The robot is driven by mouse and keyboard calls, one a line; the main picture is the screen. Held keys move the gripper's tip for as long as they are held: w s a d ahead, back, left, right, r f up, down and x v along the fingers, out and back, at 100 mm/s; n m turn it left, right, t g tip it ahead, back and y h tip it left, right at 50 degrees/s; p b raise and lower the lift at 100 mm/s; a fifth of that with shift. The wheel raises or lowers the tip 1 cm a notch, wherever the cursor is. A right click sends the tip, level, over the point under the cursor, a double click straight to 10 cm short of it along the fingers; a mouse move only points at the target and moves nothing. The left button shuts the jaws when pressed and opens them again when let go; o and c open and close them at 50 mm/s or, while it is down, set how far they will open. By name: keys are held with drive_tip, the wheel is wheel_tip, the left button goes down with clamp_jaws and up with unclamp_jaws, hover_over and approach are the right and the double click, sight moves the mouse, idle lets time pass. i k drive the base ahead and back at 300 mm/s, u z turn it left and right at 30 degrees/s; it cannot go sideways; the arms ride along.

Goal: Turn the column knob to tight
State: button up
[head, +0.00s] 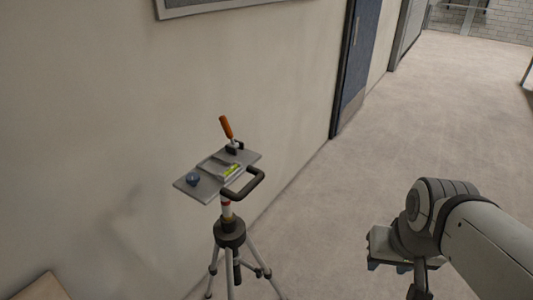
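A tripod (230,234) stands near the wall, left of centre, with a dark collar around its centre column (227,211). The column shows white and red bands below the plate. I cannot clearly make out a knob on the column; a small dark part (266,272) shows beside the tripod's right leg. A blue round knob (193,179) sits on the left end of the grey top plate (209,190). My gripper (388,267) is at the lower right, well apart from the tripod. Its fingers are small and partly hidden, so its opening does not show.
The plate carries an orange-handled lever (226,127), a yellow-green strip (232,170) and a black loop handle (245,186). The wall (100,120) is close behind. A blue door (360,60) is at the back. The floor (430,120) right of the tripod is clear.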

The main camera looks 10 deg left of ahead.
sight(259, 272)
drive_tip(key=u, duration=1.25)
drive_tip(key=k, duration=0.5)
drive_tip(key=z, duration=0.1)
drive_tip(key=i, duration=0.45)
drive_tip(key=z, duration=0.1)
